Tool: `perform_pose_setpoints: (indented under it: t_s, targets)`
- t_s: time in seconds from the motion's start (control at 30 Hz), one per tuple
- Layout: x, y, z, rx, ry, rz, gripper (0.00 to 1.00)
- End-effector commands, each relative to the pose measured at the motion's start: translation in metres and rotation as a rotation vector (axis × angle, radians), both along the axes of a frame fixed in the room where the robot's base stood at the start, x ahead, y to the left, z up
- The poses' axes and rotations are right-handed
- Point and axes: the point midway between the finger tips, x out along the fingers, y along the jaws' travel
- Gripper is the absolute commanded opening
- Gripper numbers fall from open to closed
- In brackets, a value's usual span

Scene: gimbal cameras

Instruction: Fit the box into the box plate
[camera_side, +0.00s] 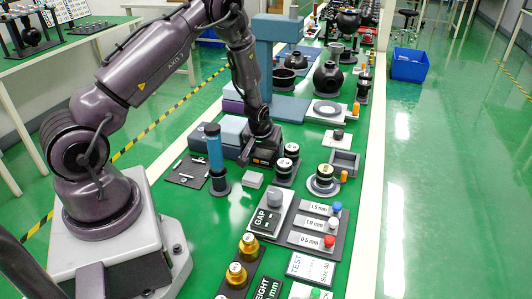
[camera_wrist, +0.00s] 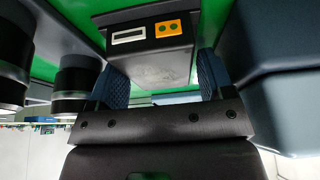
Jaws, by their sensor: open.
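My gripper (camera_side: 263,146) is low over the bench in the side view, and its fingers (camera_wrist: 161,72) stand apart in the wrist view. A dark grey box (camera_wrist: 152,55) with a white slot and an orange panel lies between and just beyond the fingertips; contact cannot be told. In the side view, a dark part with an orange patch (camera_side: 262,161) shows under my gripper and appears to be this box, partly hidden by it. A grey, square, open-topped holder (camera_side: 344,162) to the right looks like the box plate. It appears empty.
Dark cylinders on a stand (camera_side: 287,166) are close to the right of my gripper. Blue-grey blocks (camera_side: 232,130) are close on its left. A blue column (camera_side: 214,150) and a small grey block (camera_side: 252,179) stand in front. A round-based cylinder (camera_side: 323,178) is before the holder.

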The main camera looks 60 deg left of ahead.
Motion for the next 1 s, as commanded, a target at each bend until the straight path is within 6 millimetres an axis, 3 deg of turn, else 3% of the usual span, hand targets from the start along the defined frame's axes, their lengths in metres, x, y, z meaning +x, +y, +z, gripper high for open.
perform_pose_setpoints:
  t_s: [0.63,0.67,0.83,1.0]
  targets:
    - [-0.0001,-0.0002,-0.004,-0.001,0.001,0.0,0.74]
    - [-0.0001,-0.0002,-0.004,0.0,0.0,0.0,0.72]
    - [-0.0002,-0.0002,-0.0039,0.0,0.0,0.0,0.34]
    - [0.0,0.0,-0.0037,0.0,0.0,0.0,0.3]
